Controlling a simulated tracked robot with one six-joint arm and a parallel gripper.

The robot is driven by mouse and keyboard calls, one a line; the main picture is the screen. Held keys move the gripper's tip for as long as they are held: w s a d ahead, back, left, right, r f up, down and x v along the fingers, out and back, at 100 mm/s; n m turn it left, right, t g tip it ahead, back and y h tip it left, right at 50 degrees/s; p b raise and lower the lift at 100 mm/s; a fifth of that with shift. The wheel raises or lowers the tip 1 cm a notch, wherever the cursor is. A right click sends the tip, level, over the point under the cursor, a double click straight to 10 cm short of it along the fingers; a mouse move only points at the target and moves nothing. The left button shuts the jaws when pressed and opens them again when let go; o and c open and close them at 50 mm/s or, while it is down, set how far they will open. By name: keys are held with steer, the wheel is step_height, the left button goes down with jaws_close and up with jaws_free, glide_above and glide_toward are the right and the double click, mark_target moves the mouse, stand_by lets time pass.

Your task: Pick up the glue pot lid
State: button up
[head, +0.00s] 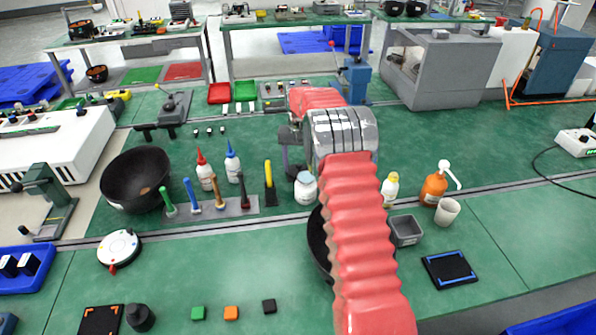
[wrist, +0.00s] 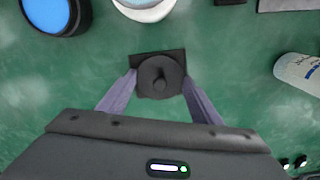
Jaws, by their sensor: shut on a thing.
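In the wrist view a dark round lid with a small knob in its middle (wrist: 160,77) sits between my fingers, with a darker square edge showing around it. I take it for the glue pot lid. My gripper (wrist: 159,84) is shut on it, one purple finger against each side. In the head view my gripper (head: 291,158) is low over the green bench, left of my red sleeved arm. The lid cannot be made out there. I cannot tell whether it is clear of what lies under it.
A white jar (head: 305,187) stands close to my gripper. A yellow-handled tool (head: 268,174) and a tool rack (head: 232,208) are to the left. In the wrist view a blue-topped round container (wrist: 48,12) and a white bottle (wrist: 300,73) are nearby. My arm partly hides a black bowl (head: 318,242).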

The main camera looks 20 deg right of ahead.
mark_target(299, 165)
steer(key=shift+r, duration=0.1)
steer(key=shift+c, duration=0.3)
step_height(299, 165, up, 18)
stand_by(0.4)
steer(key=shift+s, duration=0.1)
stand_by(0.5)
